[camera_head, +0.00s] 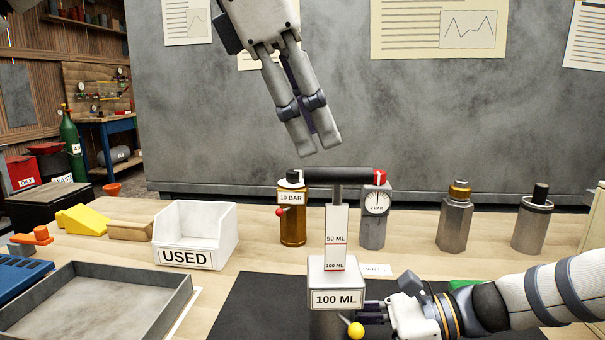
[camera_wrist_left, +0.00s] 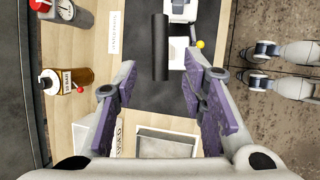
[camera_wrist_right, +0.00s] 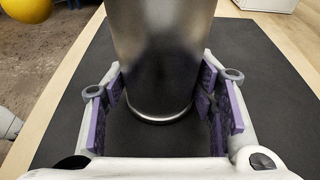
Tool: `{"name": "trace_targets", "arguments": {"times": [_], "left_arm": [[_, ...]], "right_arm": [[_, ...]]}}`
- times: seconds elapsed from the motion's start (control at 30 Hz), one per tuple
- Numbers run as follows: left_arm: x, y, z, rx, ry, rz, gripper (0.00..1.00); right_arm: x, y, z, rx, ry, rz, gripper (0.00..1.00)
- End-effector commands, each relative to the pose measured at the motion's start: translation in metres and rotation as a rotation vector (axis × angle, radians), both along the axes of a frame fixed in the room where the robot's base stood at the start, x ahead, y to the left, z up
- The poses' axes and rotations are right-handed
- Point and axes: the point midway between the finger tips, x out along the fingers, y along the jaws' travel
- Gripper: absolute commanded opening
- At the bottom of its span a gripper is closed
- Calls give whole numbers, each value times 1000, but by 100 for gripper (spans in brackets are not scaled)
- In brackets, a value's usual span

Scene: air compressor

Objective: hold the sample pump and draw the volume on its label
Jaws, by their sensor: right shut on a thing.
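The sample pump stands upright on a black mat (camera_head: 255,300). Its white cap (camera_head: 336,296) reads 100 ML. Its scale stem (camera_head: 336,235), marked 50 ML and 100 ML, stands out of the cap, with the lower red line close to the cap top. A black T-handle (camera_head: 335,175) tops it. My right gripper (camera_head: 372,315) is shut on the pump's metal body (camera_wrist_right: 165,40), low down beside a yellow knob (camera_head: 356,330). My left gripper (camera_head: 318,150) hangs empty above the handle, apart from it; the left wrist view shows its fingers (camera_wrist_left: 158,100) spread, with the handle (camera_wrist_left: 160,47) beyond.
Behind the pump stand an amber 10 BAR bottle (camera_head: 293,225) and a gauge cylinder (camera_head: 373,228). A white USED bin (camera_head: 185,258) and a grey tray (camera_head: 150,320) lie to the left. Two metal cylinders (camera_head: 455,220) (camera_head: 532,222) stand at the right. A grey wall rises behind.

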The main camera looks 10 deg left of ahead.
Motion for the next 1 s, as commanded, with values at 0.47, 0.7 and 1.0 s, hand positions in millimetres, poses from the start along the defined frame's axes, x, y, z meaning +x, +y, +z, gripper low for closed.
{"name": "trace_targets", "arguments": {"times": [0.47, 0.7, 1.0], "left_arm": [[-9, 15, 39, 0, 0, -1, 38], [-9, 15, 38, 0, 1, -1, 38], [-9, 15, 38, 0, 0, -1, 38]], "right_arm": [[0, 0, -1, 0, 1, 1, 30], [0, 0, -1, 0, 1, 1, 70], [0, 0, 0, 0, 0, 0, 76]]}}
